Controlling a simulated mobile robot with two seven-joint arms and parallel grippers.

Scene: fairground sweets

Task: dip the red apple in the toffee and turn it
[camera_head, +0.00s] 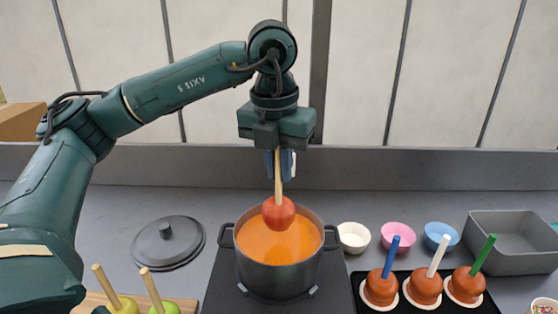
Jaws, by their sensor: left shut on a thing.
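The red apple (279,214) hangs upright under my left gripper (281,160), which is shut on its wooden stick (279,182). The pot stands on a dark hob (226,290). My right gripper does not show.
A pot lid (168,243) lies left of the pot. Green apples on sticks (163,306) are at the front left. Right are white (353,237), pink (398,236) and blue (441,235) bowls, coated apples (424,288) on a black tray, and a grey bin (505,266).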

